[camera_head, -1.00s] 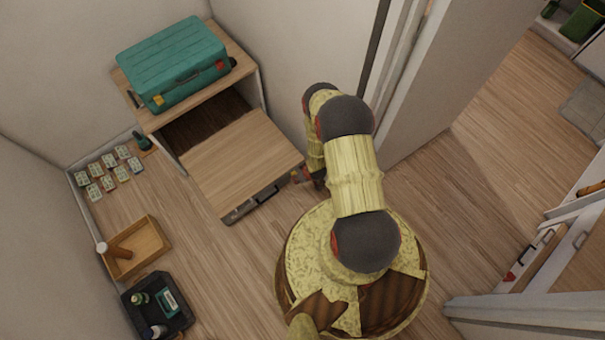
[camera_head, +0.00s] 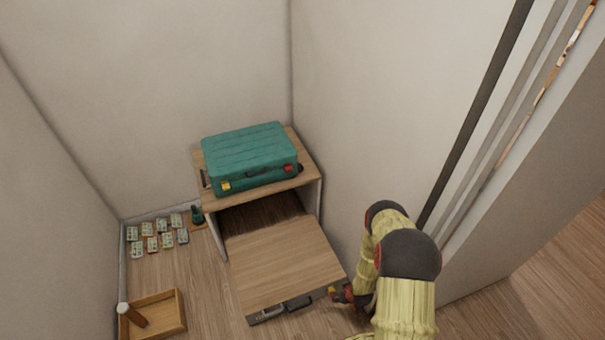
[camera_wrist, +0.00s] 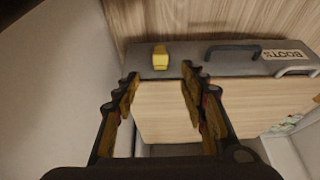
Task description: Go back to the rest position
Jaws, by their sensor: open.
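My gripper (camera_wrist: 160,88) is open and empty in the wrist view. Its two fingers stand apart in front of the light wooden drawer panel. In the head view my gripper (camera_head: 343,294) is small and partly hidden by my arm, close to the front right corner of the pulled-out drawer (camera_head: 283,262). The drawer's grey front in the wrist view has a dark handle (camera_wrist: 232,48), a yellow piece (camera_wrist: 160,57) and a label reading "BOOTS" (camera_wrist: 287,54). Whether a finger touches the drawer cannot be told.
A teal case (camera_head: 250,160) sits on the wooden cabinet (camera_head: 312,177). Several small cards (camera_head: 157,236) and a wooden tray (camera_head: 170,312) with a hammer-like tool (camera_head: 130,315) lie on the floor at left. A wall and door frame (camera_head: 480,130) stand close to my arm's right.

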